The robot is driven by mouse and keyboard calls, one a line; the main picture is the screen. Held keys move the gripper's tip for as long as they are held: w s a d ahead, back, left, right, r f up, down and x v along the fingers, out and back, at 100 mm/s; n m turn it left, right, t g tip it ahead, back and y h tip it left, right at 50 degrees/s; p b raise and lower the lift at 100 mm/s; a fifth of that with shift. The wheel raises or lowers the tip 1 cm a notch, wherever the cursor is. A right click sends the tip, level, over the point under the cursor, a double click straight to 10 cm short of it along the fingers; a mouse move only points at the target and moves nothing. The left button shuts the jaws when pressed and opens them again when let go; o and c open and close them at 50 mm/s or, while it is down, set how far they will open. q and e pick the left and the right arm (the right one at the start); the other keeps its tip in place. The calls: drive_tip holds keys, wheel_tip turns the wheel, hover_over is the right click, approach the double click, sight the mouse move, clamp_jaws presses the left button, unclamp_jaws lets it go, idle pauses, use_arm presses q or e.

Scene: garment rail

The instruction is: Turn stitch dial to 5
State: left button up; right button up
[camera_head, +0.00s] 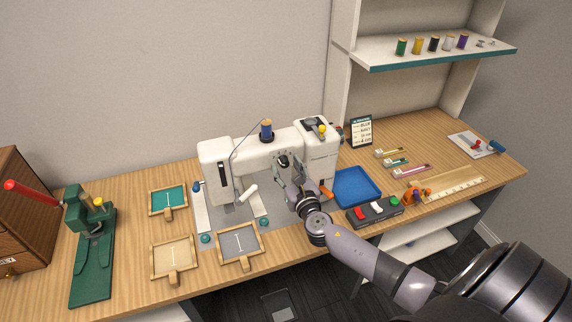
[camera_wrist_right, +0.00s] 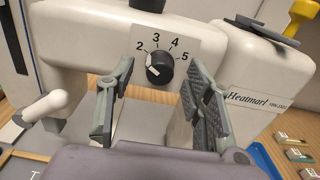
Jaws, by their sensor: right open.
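The stitch dial (camera_wrist_right: 160,68) is a round black knob on the white sewing machine (camera_head: 222,160). In the right wrist view the numbers 2, 3, 4 and 5 show around it. My right gripper (camera_wrist_right: 158,98) is open and faces the dial. One finger is on each side of the knob, with a clear gap to it on both sides. My left gripper is not in view.
A blue tray (camera_head: 357,187) and a control box with colored buttons (camera_head: 374,212) are right of my arm. Wooden hoops (camera_head: 174,259) lie at the front left. A green press (camera_head: 92,250) stands far left. A thread spool (camera_head: 266,130) tops the machine.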

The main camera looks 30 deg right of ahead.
drive_tip(key=shift+w+d, duration=0.15)
drive_tip(key=shift+w, duration=0.4)
clamp_jaws()
